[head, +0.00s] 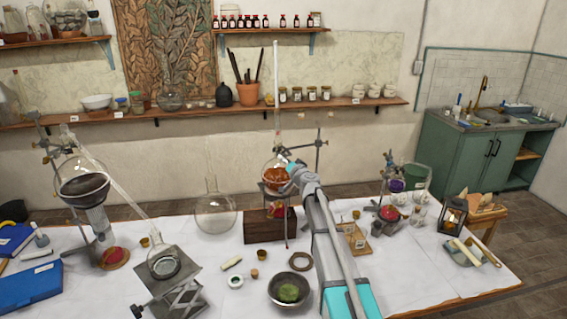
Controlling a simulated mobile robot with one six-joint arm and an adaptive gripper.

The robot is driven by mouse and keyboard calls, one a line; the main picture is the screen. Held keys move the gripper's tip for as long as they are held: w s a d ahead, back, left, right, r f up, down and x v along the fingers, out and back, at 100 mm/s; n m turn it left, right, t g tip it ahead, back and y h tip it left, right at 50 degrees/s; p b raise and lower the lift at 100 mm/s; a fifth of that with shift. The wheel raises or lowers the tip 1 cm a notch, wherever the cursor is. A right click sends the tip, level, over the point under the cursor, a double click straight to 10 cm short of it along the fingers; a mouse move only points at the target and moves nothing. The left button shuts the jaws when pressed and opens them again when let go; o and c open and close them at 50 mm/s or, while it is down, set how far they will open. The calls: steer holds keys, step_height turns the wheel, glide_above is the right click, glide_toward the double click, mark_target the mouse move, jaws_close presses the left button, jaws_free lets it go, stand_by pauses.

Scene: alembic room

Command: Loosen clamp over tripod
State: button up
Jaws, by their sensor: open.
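A round flask (275,176) with orange-brown liquid and a tall glass tube (276,85) rising from it sits over a small tripod (263,193). A clamp (303,147) on a thin stand rod (318,150) reaches toward the flask's neck. My arm comes in from the bottom, and my gripper (291,168) is at its far end, in front of the flask's right side in the picture. Its fingers are small and mostly hidden by my wrist. I cannot tell whether they touch the clamp. A red object (277,210) is under the flask.
A metal bowl (288,290) with green stuff is in front. Other glass set-ups stand left and right. White cloth (215,270) is clear in places.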

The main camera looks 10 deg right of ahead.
steer(key=v, duration=1.2)
steer(key=s+a+f+n+g+y, duration=0.3)
steer(key=s+a+f+n+g, duration=0.3)
steer(key=s+a+f+g, duration=0.6)
steer(key=s+d+f+g+h, duration=0.2)
steer(key=s+d+f+h, duration=0.1)
steer(key=s, duration=0.7)
steer(key=s+d+f+m+g+h, duration=0.1)
steer(key=s+d+f+g+h, duration=0.2)
steer(key=s, duration=0.8)
steer(key=shift+s+d+f+h, duration=0.3)
steer(key=shift+d+h, duration=0.2)
steer(key=shift+h, duration=0.2)
steer(key=shift+w, duration=0.1)
stand_by(1.0)
